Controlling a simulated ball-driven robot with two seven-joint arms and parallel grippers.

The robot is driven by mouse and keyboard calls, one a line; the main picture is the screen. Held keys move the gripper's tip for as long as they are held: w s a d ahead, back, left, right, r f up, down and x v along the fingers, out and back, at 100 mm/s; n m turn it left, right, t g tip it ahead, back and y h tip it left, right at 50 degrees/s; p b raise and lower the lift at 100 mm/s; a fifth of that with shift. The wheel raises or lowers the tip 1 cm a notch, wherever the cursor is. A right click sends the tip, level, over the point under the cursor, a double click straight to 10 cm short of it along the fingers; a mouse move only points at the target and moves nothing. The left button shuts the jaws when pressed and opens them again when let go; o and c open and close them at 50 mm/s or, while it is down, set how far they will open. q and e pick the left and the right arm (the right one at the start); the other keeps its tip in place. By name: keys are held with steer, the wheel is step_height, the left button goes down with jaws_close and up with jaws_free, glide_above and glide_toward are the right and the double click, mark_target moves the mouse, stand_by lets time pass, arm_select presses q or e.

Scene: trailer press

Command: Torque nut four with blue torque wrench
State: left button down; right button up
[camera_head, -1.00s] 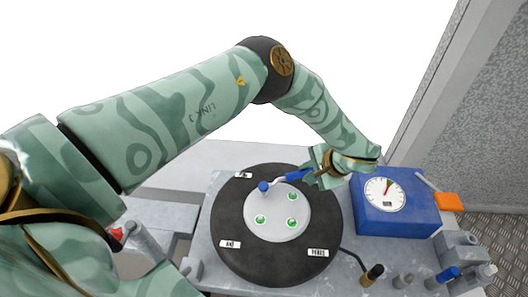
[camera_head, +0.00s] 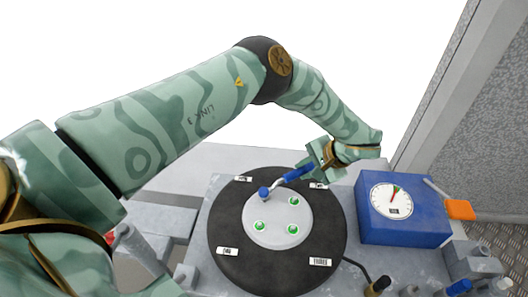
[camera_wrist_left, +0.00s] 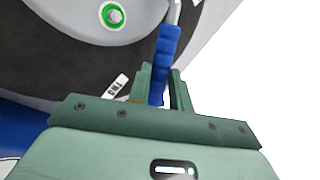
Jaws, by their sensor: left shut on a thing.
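The blue torque wrench (camera_head: 292,176) has a blue grip and a bent metal shaft. Its blue head (camera_head: 264,193) sits over the upper-left spot of the light grey round plate (camera_head: 270,243), hiding the nut there. Three nuts show on the plate with green rings: one upper right (camera_head: 293,201), one lower right (camera_head: 293,230) and one lower left (camera_head: 259,226). My left gripper (camera_head: 316,163) is shut on the wrench grip, which also shows between its fingers in the left wrist view (camera_wrist_left: 160,85). My right gripper is not in view.
A black disc (camera_head: 227,218) with white labels surrounds the plate. A blue box with a dial (camera_head: 405,227) stands to the right, an orange-ended tool (camera_head: 460,210) beside it. A grey wall rises at right.

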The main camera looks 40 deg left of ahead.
arm_select(q)
steer(key=shift+f, duration=0.5)
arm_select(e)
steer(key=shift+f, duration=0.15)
arm_select(q)
steer(key=shift+r, duration=0.1)
